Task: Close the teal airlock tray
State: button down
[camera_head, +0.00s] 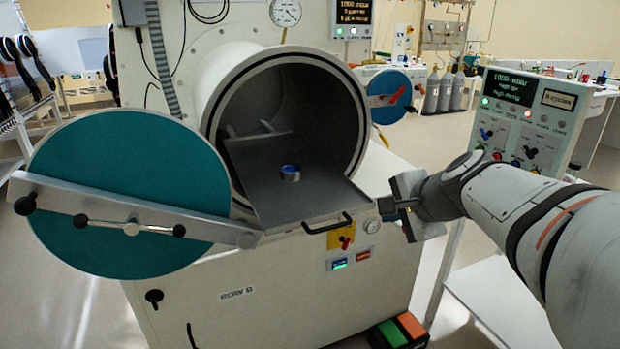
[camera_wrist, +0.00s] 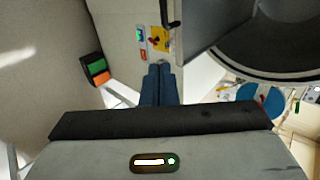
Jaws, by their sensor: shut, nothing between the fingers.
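The airlock tray (camera_head: 300,208) is a dark grey sliding plate, drawn partly out of the round airlock chamber (camera_head: 215,85) in the head view. A black bar handle (camera_head: 328,226) is on its front edge. The teal round door (camera_head: 125,175) hangs open to the left, with a metal crossbar. My gripper (camera_head: 385,207) is shut and empty, to the right of the tray handle and apart from it. In the wrist view, its shut fingers (camera_wrist: 160,70) point toward the cabinet front, and the tray (camera_wrist: 212,18) shows at the top.
A control panel (camera_head: 525,115) stands at the right, behind my arm. A green and orange pedal (camera_head: 400,330) is on the floor.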

jog(key=w+r+x, duration=0.1)
jog(key=r+x, duration=0.1)
jog(key=x, duration=0.9)
jog(key=shift+w+a+f, duration=0.3)
jog(key=shift+w+a, duration=0.1)
jog(key=shift+w, duration=0.2)
